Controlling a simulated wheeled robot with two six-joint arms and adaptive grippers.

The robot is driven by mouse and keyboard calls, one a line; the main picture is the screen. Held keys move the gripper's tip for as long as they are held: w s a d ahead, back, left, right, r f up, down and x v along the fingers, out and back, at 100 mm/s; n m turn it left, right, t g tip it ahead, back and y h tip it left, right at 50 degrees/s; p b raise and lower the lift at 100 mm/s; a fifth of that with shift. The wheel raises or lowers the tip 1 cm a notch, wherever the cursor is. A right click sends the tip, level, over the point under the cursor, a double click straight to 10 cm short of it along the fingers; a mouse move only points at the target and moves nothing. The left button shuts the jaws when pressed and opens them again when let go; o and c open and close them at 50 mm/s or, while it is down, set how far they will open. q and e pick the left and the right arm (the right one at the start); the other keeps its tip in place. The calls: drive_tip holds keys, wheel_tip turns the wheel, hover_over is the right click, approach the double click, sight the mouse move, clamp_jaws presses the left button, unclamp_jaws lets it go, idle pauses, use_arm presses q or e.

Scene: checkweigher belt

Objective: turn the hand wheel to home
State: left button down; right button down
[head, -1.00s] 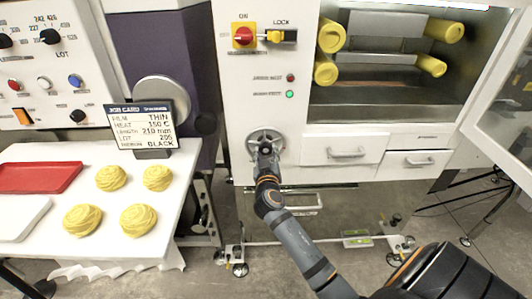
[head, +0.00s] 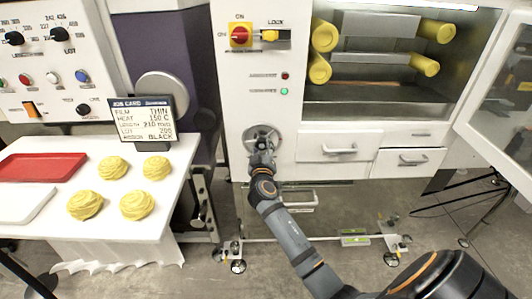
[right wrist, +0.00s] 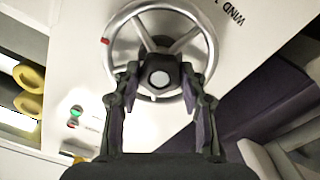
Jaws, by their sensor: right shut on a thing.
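The hand wheel (head: 250,133) is a silver spoked wheel on the white machine front, below the red and green lamps. In the right wrist view, the wheel (right wrist: 211,45) has a thick round rim, a central hub and a red mark on the rim at the upper left. My right gripper (head: 262,148) reaches the wheel from below and covers part of it. In the right wrist view, the fingers of my right gripper (right wrist: 160,74) are on either side of the hub, shut on the wheel. My left gripper is not in view.
A "WIND" label (right wrist: 233,14) is printed beside the wheel. A red rotary switch (head: 239,35) is above it, and drawers (head: 340,148) are to its right. A job card (head: 143,118) stands left on a table with yellow rolls (head: 138,204). An open glass door (head: 503,100) is far right.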

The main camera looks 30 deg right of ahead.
drive_tip(key=shift+n, duration=0.9)
drive_tip(key=n+p, duration=0.1)
drive_tip(key=n, duration=0.2)
drive_tip(key=shift+n+p, duration=0.3)
drive_tip(key=shift+n, duration=0.1)
drive_tip(key=n+p, duration=0.1)
drive_tip(key=n, duration=0.1)
drive_tip(key=shift+n, duration=0.4)
drive_tip(key=n+p, duration=0.1)
drive_tip(key=n, duration=0.3)
drive_tip(key=shift+p, duration=0.4)
drive_tip(key=shift+n+p, duration=0.75)
drive_tip(key=shift+n, duration=1.25)
drive_tip(key=c, duration=0.7)
unclamp_jaws()
drive_tip(key=shift+c, duration=0.2)
